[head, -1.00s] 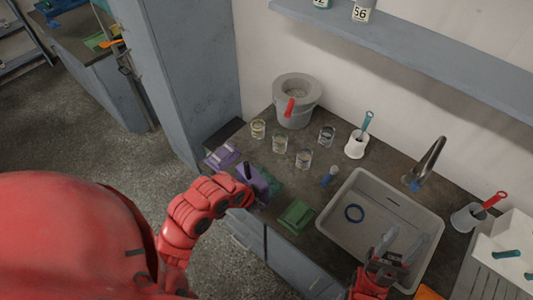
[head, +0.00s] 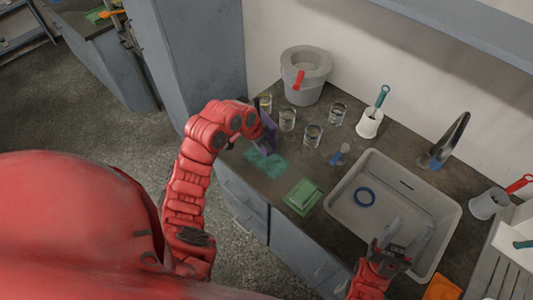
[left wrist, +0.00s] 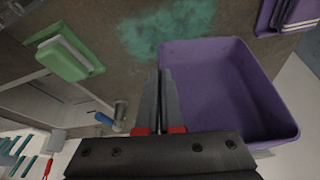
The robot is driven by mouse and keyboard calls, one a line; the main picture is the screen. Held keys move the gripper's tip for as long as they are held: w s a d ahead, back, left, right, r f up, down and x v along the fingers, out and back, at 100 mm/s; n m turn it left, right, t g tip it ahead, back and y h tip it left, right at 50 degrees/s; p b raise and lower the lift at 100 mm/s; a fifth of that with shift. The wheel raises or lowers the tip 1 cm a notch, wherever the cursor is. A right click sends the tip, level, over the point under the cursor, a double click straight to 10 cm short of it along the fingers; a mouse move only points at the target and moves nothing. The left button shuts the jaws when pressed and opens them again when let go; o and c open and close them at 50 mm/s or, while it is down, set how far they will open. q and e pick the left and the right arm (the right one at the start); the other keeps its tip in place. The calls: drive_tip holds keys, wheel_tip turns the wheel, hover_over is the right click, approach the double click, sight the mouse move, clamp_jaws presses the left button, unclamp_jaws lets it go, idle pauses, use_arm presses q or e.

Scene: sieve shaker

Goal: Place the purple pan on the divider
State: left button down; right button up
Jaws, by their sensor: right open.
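The purple pan (head: 266,130) is a shallow open tray. It is held up over the left end of the counter in the head view, steeply tilted. In the left wrist view the pan (left wrist: 225,90) fills the right side. My left gripper (left wrist: 161,75) looks shut on the pan's near side wall; the grip is partly hidden. My right gripper (head: 403,236) is open and empty over the sink's front part. A purple piece with pale strips (left wrist: 288,14) shows beyond the pan in the left wrist view. I cannot tell which thing is the divider.
A teal patch (head: 267,163) and a green block on a green base (head: 303,195) are on the counter. Several glass beakers (head: 312,135) and a grey bucket (head: 304,88) stand behind.

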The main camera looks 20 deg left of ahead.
sight(271, 155)
use_arm(q)
drive_tip(key=shift+w+f+b, duration=0.2)
drive_tip(key=shift+f+b, duration=0.15)
drive_tip(key=shift+f, duration=0.05)
drive_tip(key=shift+f+b, duration=0.6)
drive_tip(key=shift+f, duration=0.7)
drive_tip(key=shift+f, duration=0.1)
drive_tip(key=c, duration=1.1)
unclamp_jaws()
